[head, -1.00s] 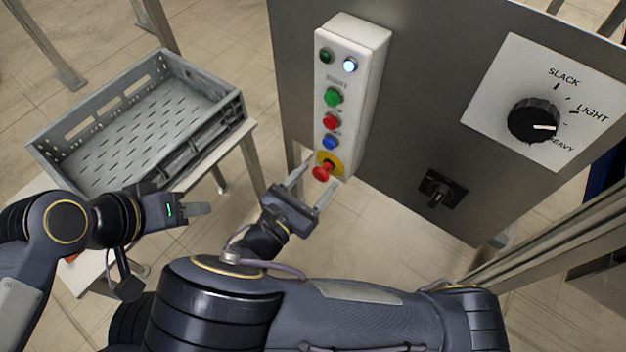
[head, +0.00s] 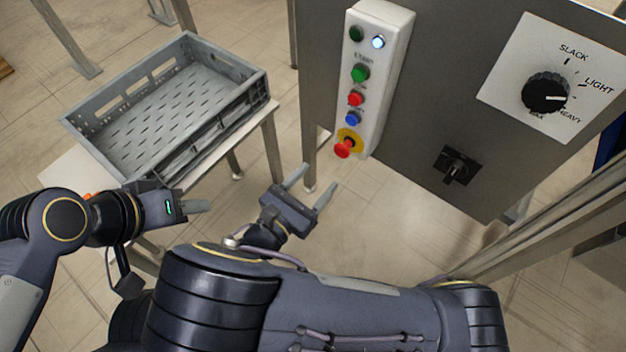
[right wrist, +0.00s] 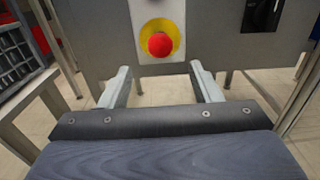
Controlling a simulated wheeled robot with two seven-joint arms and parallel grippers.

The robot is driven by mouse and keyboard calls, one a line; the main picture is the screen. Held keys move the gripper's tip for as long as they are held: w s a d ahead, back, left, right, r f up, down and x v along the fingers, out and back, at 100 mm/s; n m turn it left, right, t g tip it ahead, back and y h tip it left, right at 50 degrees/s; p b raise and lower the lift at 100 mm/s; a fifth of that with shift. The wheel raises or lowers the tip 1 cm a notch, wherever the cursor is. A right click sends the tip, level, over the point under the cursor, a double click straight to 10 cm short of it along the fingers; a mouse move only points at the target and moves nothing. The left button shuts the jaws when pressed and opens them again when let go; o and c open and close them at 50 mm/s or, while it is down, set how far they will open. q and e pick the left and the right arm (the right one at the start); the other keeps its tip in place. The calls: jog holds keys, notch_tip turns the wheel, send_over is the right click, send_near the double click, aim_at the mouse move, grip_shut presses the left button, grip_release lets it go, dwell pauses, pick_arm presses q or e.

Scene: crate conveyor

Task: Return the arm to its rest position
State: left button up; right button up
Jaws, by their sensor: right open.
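My right gripper (head: 309,186) is open and empty, its two fingers spread apart below and left of the red emergency button (head: 344,148). Clear floor shows between its fingers in the head view. In the right wrist view the open fingers (right wrist: 158,86) point toward the grey panel, with the red button (right wrist: 161,45) on its yellow disc ahead and above, apart from the fingertips. My left gripper (head: 200,206) is at the left, in front of the crate table; it is seen side-on, and its finger gap does not show.
A white control box (head: 390,60) with several buttons and one lit white lamp is on the grey panel (head: 440,80). A dial (head: 544,93) and a black switch (head: 455,166) are further right. An empty grey crate (head: 222,125) stands on a table at the left.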

dwell(0.4)
jog(key=s+d+r+m+g+y, duration=0.3)
jog(key=s+d+m+g+y, duration=0.3)
jog(key=d+m, duration=0.4)
jog(key=s+d+r+m+g+y, duration=0.3)
jog(key=d+m+g+y, duration=0.4)
jog(key=m, duration=0.5)
jog(key=s+d+r+m+t+p, duration=0.1)
jog(key=r+m+p, duration=0.3)
jog(key=r+p, duration=0.6)
jog(key=s+d+r+m+t+y+p, duration=0.1)
jog(key=d+r+m+t+p, duration=0.1)
jog(key=r+p, duration=0.8)
notch_tip(320, 180, up, 5)
jog(key=shift+s+d+r+m+t+y, duration=0.15)
jog(key=shift+d+m+t+y, duration=0.35)
jog(key=shift+m, duration=0.6)
jog(key=shift+a, duration=0.1)
